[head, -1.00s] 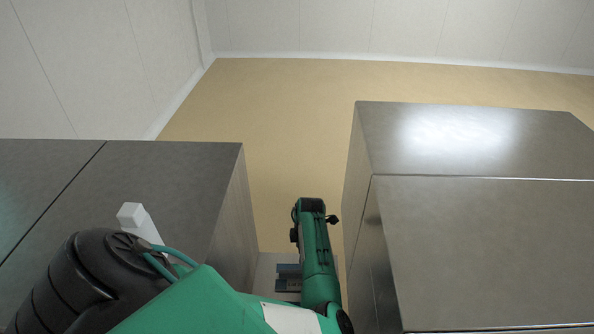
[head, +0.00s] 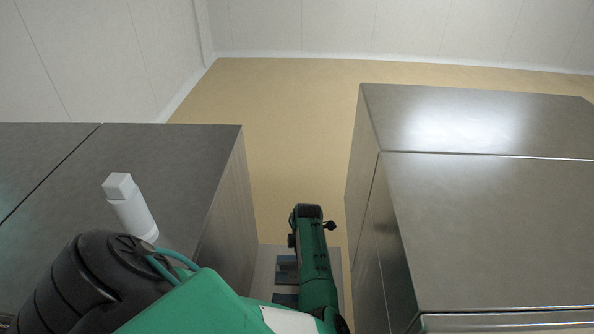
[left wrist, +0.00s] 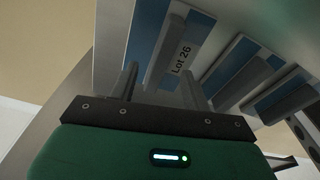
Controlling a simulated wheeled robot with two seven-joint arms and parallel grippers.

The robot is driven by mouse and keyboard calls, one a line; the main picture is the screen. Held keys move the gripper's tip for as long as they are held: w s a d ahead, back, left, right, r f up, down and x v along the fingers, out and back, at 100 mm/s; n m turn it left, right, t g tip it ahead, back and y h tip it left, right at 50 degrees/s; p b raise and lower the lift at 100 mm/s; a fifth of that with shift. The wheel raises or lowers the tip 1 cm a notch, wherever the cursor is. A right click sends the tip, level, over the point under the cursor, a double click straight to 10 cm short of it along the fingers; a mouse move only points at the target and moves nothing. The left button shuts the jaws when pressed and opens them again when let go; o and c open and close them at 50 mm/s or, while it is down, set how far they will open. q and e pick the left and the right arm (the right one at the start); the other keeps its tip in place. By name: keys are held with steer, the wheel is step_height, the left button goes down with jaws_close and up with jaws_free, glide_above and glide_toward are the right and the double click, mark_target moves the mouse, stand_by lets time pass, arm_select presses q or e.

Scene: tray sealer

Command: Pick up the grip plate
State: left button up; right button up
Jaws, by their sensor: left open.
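In the left wrist view, a blue-and-white panel carries several grey grip bars, one beside a white label reading "Lot 26" (left wrist: 181,57). The grey bar (left wrist: 164,52) left of that label appears between the two dark fingers of my left gripper (left wrist: 162,82). The fingers are apart, and I cannot tell whether they reach around the bar or touch it. In the head view, blue pieces (head: 287,270) show low in the gap beside my green arm, and the fingers are hidden there. I cannot tell which piece is the grip plate. My right gripper is in neither view.
A steel cabinet (head: 165,165) stands left of my arm and another steel block (head: 480,220) stands right, leaving a narrow gap. A white bottle-like object (head: 131,208) is on the left cabinet. Tan floor (head: 290,130) beyond is clear.

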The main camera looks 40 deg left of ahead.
mark_target(286, 272)
arm_select(q)
steer(key=f+b, duration=0.3)
steer(key=f, duration=0.1)
steer(key=shift+s+a, duration=0.15)
steer(key=shift+s, duration=0.15)
steer(key=shift+f+b, duration=0.45)
steer(key=shift+b, duration=0.2)
jaws_close()
